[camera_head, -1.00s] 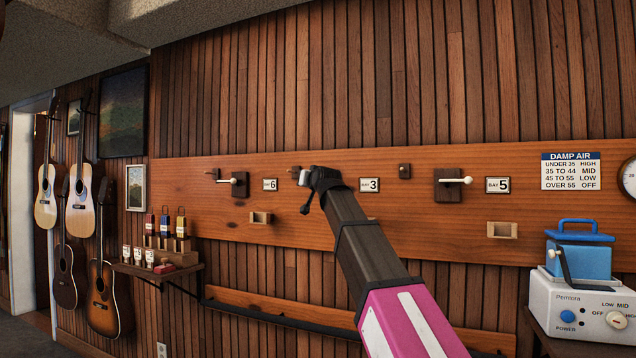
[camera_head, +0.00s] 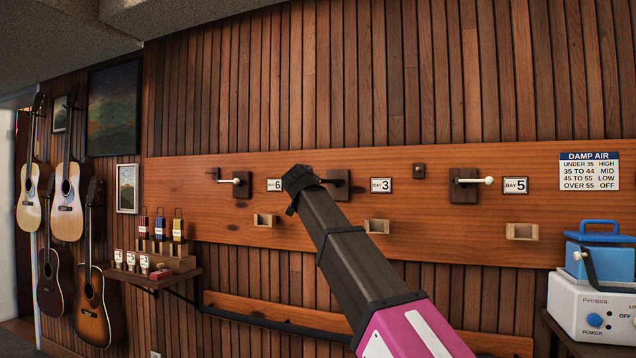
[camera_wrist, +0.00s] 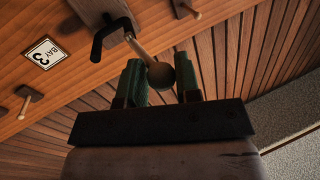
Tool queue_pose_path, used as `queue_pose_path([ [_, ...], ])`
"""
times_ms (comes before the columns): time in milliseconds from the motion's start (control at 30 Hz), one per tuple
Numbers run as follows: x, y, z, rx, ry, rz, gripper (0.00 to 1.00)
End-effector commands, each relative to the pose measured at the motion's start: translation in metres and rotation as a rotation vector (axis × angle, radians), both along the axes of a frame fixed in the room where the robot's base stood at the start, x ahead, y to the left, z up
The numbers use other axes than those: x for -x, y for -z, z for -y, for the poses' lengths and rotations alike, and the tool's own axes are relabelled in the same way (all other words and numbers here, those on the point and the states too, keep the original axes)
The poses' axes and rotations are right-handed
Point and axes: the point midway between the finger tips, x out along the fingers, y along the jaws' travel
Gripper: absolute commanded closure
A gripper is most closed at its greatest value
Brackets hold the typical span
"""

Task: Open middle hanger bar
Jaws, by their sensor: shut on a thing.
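The middle hanger's dark mount (camera_head: 338,186) is on the wall board, left of the BAY 3 plate (camera_head: 381,185). My gripper is behind my dark wrist in the head view, so its fingers are hidden there. In the wrist view my gripper (camera_wrist: 160,72) has its two green fingers on either side of the middle hanger bar (camera_wrist: 141,52), a pale peg with a round end. It is shut on the round end. The bar runs from the wooden mount (camera_wrist: 100,12), where a black hook (camera_wrist: 110,38) also shows.
The BAY 6 hanger (camera_head: 241,184) is to the left and the BAY 5 hanger (camera_head: 468,186) to the right. Small wooden holders (camera_head: 265,220) are on the board below. A shelf with bottles (camera_head: 160,255) and guitars (camera_head: 66,200) are at left. A humidifier (camera_head: 590,305) stands at right.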

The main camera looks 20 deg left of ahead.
Motion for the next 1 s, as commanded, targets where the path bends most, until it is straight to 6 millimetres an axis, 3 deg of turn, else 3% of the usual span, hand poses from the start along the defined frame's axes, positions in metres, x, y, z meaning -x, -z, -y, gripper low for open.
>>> queue_pose_path([
  [200,-0.002,0.0,-0.016,-0.003,0.091,-0.002,1.0],
  [1000,-0.008,-0.001,-0.028,-0.006,0.083,-0.002,1.0],
])
